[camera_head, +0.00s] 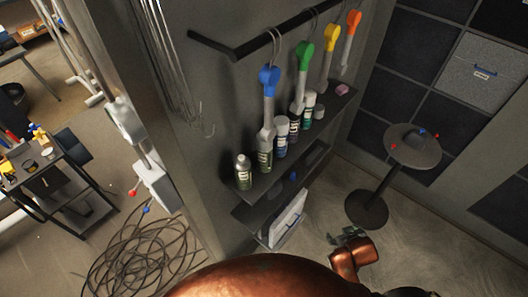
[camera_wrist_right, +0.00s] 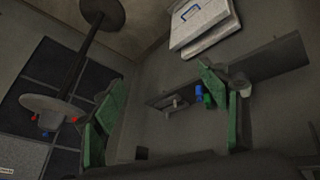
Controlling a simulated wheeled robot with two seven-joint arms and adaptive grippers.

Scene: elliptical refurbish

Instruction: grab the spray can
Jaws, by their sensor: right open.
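Several small cans and bottles stand upright in a row on the upper wall shelf (camera_head: 244,198) in the head view. The front one, a can with a pale top and dark label (camera_head: 243,173), looks like a spray can. A similar green-grey can (camera_head: 265,155) stands just behind it, partly under a hanging blue-headed brush. My right gripper (camera_head: 348,236) is low and to the right of the shelf, apart from the cans. In the right wrist view its green fingers (camera_wrist_right: 160,78) are spread with nothing between them. My left gripper is not in view.
A lower shelf holds a white binder-like item (camera_head: 287,219). Brushes with blue, green (camera_head: 304,55), yellow and orange heads hang from a black rail (camera_head: 270,35) above the cans. A round pedestal table (camera_head: 412,150) stands right. Coiled cable (camera_head: 140,255) lies on the left floor.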

